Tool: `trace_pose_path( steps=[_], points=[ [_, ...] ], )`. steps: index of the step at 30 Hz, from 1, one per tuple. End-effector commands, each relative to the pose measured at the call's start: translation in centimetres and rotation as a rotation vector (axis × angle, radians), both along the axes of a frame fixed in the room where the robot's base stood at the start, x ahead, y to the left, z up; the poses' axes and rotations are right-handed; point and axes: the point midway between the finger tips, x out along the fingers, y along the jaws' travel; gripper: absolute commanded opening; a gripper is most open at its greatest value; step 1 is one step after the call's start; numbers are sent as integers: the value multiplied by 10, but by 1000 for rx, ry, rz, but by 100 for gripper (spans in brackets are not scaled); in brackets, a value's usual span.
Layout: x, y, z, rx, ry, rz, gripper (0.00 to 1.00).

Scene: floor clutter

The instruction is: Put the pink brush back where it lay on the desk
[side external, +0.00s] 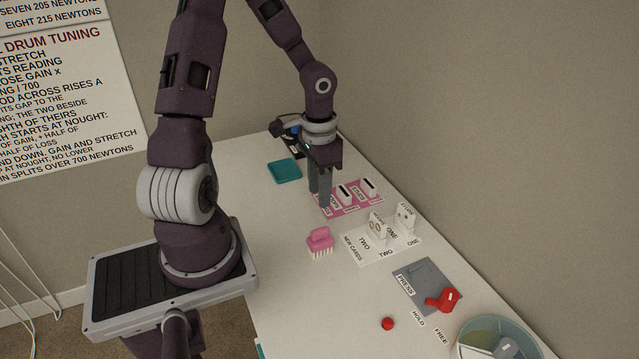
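The pink brush (320,238) rests on the white desk (262,215), with its pale bristles down and its pink back up. It stands in front of the pink panel and left of the white card sheet. My gripper (320,199) points down over the left part of the pink panel, behind the brush and apart from it. Its two grey fingers overlap in this view, so the gap between them is unclear. I see nothing held between them. No marked resting spot for the brush can be made out.
A pink panel (359,209) with white-and-black blocks lies by my gripper. White card stands (377,225) rise from a sheet. A grey press pad (418,278), red object (443,299), red ball (388,323) and round bowl (470,335) are nearer. A teal pad (285,171) lies behind.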

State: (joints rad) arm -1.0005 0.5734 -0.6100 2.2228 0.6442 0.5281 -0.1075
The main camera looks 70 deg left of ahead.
Motion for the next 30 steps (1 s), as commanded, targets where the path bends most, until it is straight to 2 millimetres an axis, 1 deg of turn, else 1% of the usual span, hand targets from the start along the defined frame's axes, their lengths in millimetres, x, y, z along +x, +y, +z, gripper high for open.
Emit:
trace_pose_path(
  steps=[1,5,8,11,12,13,14,15,18,21,24,27,30],
  points=[
    [0,1,8,3,-3,3,37],
    [0,0,22,8,0,0,37],
    [-4,-8,42,75,8,-16,37],
    [-14,-30,83,196,-19,-21,37],
    [-20,-42,102,236,-51,-14,37],
    [-26,-52,116,258,-82,-7,37],
    [-32,-64,130,270,-120,0,37],
    [-42,-79,147,272,-178,10,37],
    [-70,-116,178,208,-324,21,37],
    [-95,-142,195,102,-429,14,37],
    [-109,-155,202,28,-479,4,37],
    [-113,-159,204,3,-492,2,37],
    [-113,-159,204,5,-491,3,37]
  ],
)
